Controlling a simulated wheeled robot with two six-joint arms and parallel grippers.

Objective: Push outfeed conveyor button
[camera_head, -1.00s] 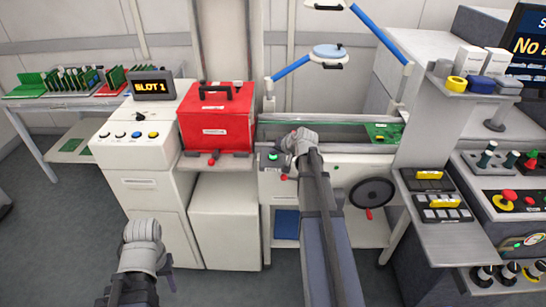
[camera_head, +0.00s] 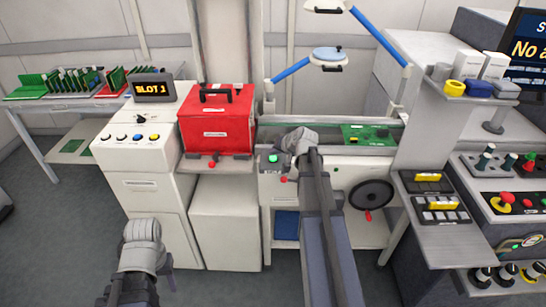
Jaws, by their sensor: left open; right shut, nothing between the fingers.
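The green button (camera_head: 273,158) sits on a small grey box at the front left of the conveyor (camera_head: 330,151). My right gripper (camera_head: 298,139) is at the conveyor's front edge, just right of and above the button. It is shut and empty; its fingers are hard to make out, and I cannot tell whether it touches anything. A green circuit board (camera_head: 366,135) lies on the right part of the conveyor. My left gripper (camera_head: 142,233) is low in front of the white button cabinet, open and away from the conveyor; its fingers are not clear.
A red box (camera_head: 216,122) stands left of the conveyor. A black handwheel (camera_head: 371,194) is on the conveyor's front. A control panel (camera_head: 505,204) with a red emergency button is at right. Floor at the left front is clear.

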